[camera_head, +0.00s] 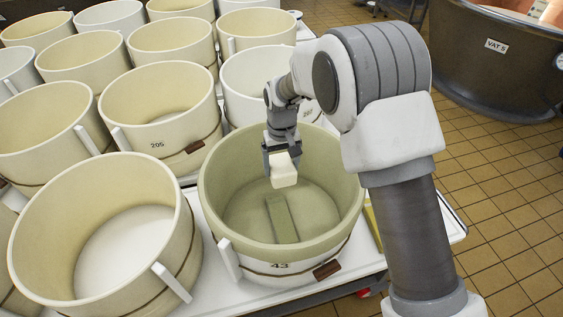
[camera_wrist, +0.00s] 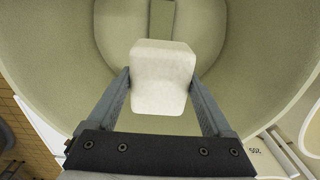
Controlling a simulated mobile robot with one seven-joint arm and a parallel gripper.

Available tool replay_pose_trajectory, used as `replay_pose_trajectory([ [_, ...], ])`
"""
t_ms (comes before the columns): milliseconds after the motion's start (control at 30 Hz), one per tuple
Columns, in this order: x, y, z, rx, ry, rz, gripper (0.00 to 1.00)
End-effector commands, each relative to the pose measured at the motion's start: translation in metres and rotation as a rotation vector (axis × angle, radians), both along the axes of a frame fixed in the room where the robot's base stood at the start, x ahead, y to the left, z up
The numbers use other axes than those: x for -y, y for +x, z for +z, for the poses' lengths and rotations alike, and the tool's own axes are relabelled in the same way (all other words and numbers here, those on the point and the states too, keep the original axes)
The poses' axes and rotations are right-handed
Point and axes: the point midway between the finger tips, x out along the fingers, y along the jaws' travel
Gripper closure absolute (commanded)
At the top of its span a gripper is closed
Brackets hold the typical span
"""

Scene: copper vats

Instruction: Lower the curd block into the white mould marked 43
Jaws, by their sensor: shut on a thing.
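The mould marked 43 (camera_head: 290,262) is a round tub, white outside with a pale green-cream inside, at the front middle of the head view. The curd block (camera_head: 284,169) is a small off-white block. My gripper (camera_head: 281,158) is shut on it over the mould's opening, and the block looks clear of the floor. In the wrist view the curd block (camera_wrist: 162,78) sits between my two fingers, with the mould's inside (camera_wrist: 60,50) around it. A darker greenish bar or strip (camera_head: 281,219) shows on the mould's floor below the block; I cannot tell what it is.
Several similar cream moulds stand close by on the white table, one marked 205 (camera_head: 158,108) behind and an empty one (camera_head: 100,232) at the front left. A brown vat marked VAT 5 (camera_head: 497,60) stands at the upper right. Tiled floor (camera_head: 510,190) is open on the right.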

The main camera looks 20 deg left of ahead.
Motion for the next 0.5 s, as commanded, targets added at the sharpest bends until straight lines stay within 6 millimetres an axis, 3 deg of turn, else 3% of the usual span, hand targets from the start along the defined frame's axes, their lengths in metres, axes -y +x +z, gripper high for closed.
replay_pose_trajectory([
  [500,0.0,0.0,-0.055,0.0,0.001,-0.001,0.96],
])
